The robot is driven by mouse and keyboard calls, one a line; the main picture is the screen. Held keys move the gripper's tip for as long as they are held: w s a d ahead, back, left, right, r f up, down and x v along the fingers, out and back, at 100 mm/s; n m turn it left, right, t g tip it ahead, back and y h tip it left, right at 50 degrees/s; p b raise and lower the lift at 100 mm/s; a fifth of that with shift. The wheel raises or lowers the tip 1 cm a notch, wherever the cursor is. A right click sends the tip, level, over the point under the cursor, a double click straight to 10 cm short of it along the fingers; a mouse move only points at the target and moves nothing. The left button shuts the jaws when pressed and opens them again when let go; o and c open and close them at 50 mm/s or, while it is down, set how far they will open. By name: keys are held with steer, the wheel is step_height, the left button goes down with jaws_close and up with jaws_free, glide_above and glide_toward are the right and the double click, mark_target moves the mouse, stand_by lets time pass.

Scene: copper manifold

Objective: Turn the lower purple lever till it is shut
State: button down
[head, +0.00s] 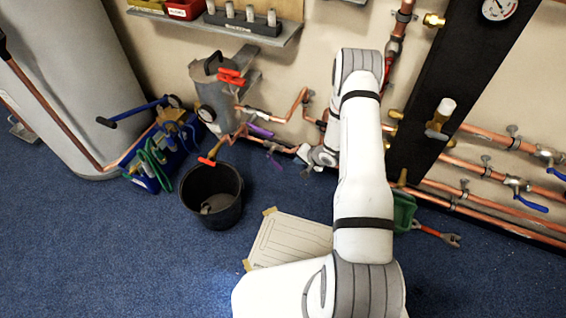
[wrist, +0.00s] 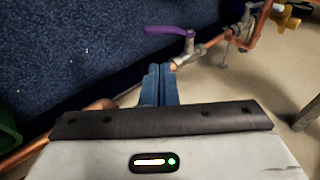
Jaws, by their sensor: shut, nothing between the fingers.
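In the head view two purple levers sit on the copper pipes left of my arm. The upper purple lever (head: 260,131) lies slanted along its pipe. The lower purple lever (head: 275,159) hangs below it, near the floor. In the wrist view one purple lever (wrist: 168,31) sticks out to the left from a valve on a copper pipe; I cannot be sure which of the two it is. My gripper (wrist: 159,70) is shut and empty, its blue fingertips together a short way below that lever and apart from it. In the head view the fingertips are too small to make out.
A black bucket (head: 212,196) stands on the blue carpet left of my arm. A grey canister (head: 213,100) with a red lever is above it. A blue tool tray (head: 155,150) lies further left. Copper pipes run along the wall on both sides of a dark panel (head: 468,72).

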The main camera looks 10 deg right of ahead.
mark_target(278, 166)
steer(key=b+x, duration=0.1)
steer(key=x, duration=0.3)
steer(key=b+x, duration=0.2)
steer(key=x, duration=0.3)
steer(key=b+x, duration=0.2)
steer(key=x, duration=0.3)
steer(key=shift+s+a+f, duration=0.15)
steer(key=shift+a, duration=0.15)
steer(key=shift+d, duration=0.2)
steer(key=shift+a, duration=0.2)
steer(key=shift+b, duration=0.3)
